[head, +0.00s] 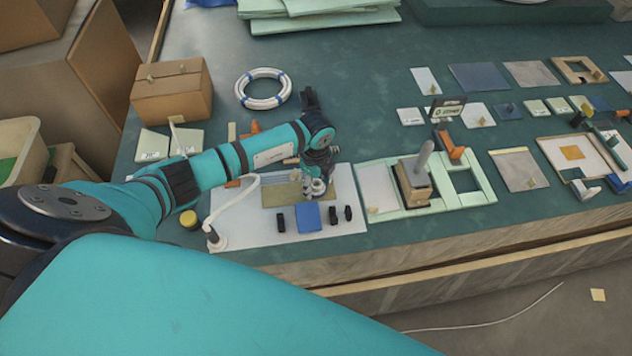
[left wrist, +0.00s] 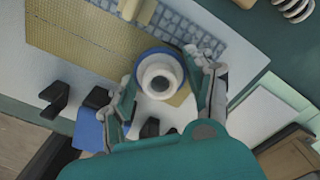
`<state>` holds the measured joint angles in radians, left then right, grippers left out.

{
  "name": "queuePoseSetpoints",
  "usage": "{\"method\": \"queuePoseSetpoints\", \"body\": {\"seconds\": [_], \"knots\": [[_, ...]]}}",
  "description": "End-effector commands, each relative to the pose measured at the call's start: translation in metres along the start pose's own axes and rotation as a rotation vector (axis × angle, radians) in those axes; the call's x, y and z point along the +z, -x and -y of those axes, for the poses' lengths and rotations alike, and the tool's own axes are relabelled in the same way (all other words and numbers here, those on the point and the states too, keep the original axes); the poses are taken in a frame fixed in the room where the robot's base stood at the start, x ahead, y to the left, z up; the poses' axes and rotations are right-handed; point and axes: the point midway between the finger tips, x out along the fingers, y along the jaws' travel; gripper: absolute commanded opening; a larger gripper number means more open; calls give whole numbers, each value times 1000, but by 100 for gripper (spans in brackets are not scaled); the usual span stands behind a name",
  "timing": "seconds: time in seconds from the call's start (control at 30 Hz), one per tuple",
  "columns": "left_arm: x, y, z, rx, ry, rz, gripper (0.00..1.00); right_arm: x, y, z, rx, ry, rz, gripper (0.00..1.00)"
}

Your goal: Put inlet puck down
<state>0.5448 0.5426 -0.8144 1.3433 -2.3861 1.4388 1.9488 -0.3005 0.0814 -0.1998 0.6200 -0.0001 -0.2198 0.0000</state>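The inlet puck (left wrist: 160,76) is a white ring-shaped piece with a blue collar. In the left wrist view it sits between the two fingertips of my left gripper (left wrist: 163,70), which lie close against its sides. In the head view my left gripper (head: 317,176) points down over the pale mould board, with the white puck (head: 316,188) low beneath it. Below the puck is a tan mesh sheet (head: 280,194); whether the puck touches it is hard to tell. My right gripper is not in view.
A blue block (head: 308,217) and several black clips (head: 347,213) lie just in front of the puck. A white hose (head: 238,191) curves at the left of the board. A green frame (head: 470,184) with a wooden block stands to the right. A coiled hose (head: 263,88) lies behind.

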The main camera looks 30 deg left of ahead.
Motion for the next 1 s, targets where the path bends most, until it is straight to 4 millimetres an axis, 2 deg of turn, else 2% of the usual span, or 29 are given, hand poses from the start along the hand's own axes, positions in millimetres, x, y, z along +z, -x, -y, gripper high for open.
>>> {"method": "queuePoseSetpoints", "body": {"seconds": [0.03,0.13,0.37,0.53,1.0], "knots": [[0,0,0,0,0,0,63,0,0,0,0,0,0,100],[0,0,0,0,0,0,76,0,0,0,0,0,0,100],[0,1,0,0,0,0,76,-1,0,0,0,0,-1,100],[0,11,1,-2,0,0,76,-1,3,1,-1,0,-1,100],[0,103,0,-3,-1,1,76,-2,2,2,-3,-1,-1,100]]}}
